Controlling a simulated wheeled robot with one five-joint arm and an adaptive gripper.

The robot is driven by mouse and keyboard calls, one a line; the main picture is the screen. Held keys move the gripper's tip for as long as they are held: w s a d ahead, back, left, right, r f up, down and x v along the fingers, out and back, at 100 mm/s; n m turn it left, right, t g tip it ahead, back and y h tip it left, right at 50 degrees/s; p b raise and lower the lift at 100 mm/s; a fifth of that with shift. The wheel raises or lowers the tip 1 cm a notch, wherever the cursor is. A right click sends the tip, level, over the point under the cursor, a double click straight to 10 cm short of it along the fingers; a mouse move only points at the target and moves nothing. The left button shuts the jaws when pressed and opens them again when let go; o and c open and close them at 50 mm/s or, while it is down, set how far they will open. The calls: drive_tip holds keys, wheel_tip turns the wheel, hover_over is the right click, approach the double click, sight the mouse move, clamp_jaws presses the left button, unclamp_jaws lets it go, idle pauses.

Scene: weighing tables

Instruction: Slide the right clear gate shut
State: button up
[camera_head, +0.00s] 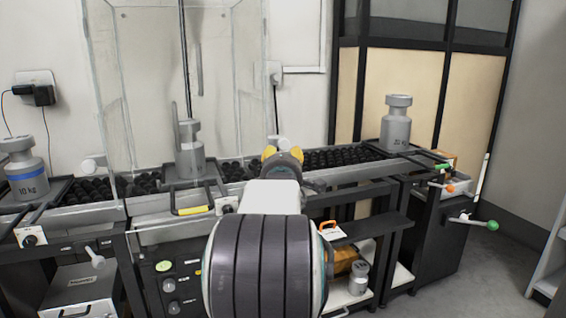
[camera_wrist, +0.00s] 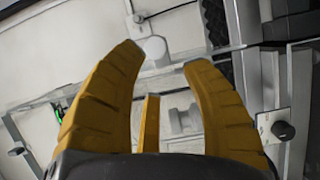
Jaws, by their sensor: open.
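The right clear gate (camera_head: 252,70) is an upright, see-through panel at the right side of the clear enclosure in the head view. A white round knob (camera_head: 283,143) shows just behind my gripper (camera_head: 283,156), at the gate's lower right. A white knob also shows in the wrist view (camera_wrist: 155,47), near the fingertips. My gripper's yellow fingers (camera_wrist: 163,57) are spread open with nothing held between them. I cannot tell whether they touch the knob. The gate's lower part is partly hidden by my arm, and its exact position along its track is unclear.
A grey weight (camera_head: 190,150) stands inside the enclosure. Another weight (camera_head: 397,122) stands at right, and a 10 kg weight (camera_head: 25,175) at far left. Black roller beds (camera_head: 340,158) run between the tables. The floor (camera_head: 470,280) at right is clear.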

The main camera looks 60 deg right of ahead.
drive_tip(key=shift+v, duration=1.3)
